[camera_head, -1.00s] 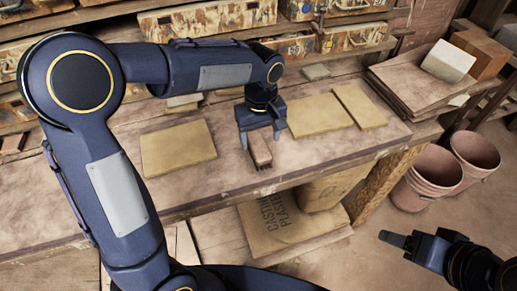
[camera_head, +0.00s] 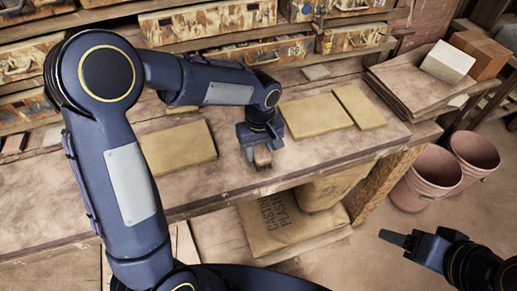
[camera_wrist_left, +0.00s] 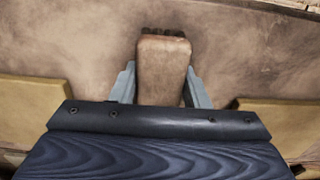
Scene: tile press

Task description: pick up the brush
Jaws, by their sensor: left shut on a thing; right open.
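The brush (camera_head: 263,155) is a small brown block with dark bristles at its front end, at the front part of the workbench in the head view. My left gripper (camera_head: 261,150) is shut on it from above. In the left wrist view the brush (camera_wrist_left: 163,70) stands between the two grey fingers of my left gripper (camera_wrist_left: 161,85), with the dark bristles at its far end. I cannot tell whether the brush touches the bench. My right gripper (camera_head: 392,238) is at the lower right of the head view, open and away from the bench.
A yellowish tile (camera_head: 180,148) lies left of the brush and two more, a wide one (camera_head: 316,115) and a narrow one (camera_head: 358,106), lie right. The workbench (camera_head: 350,146) is bare near its front edge. Two pink buckets (camera_head: 428,178) stand on the floor at right.

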